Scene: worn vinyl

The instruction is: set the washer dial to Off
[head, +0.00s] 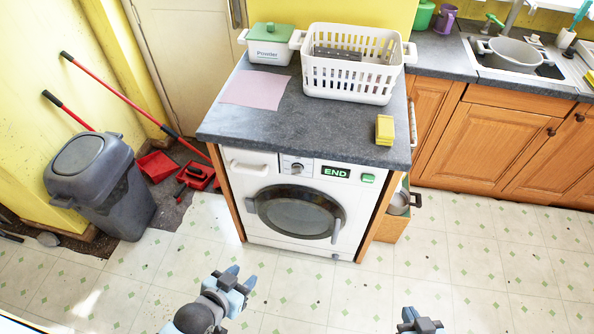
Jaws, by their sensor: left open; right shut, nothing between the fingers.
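The white washer (361,203) stands under the grey worktop, its round dark door (293,212) closed. The dial (297,168) is a small silver knob on the upper panel, between the detergent drawer (250,163) and the display (335,173). The display reads END in green. The dial's pointer setting is too small to read. My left gripper (241,277) is open and empty, low in front of the washer and apart from it. My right gripper (421,319) is shut and empty at the bottom edge, right of the washer; only its tip shows.
The worktop (240,127) overhangs the panel. It holds a white basket (350,85), a powder box (268,50), a pink cloth (254,89) and a yellow sponge (384,130). A grey bin (100,190) and red dustpans stand left. The floor before the washer is clear.

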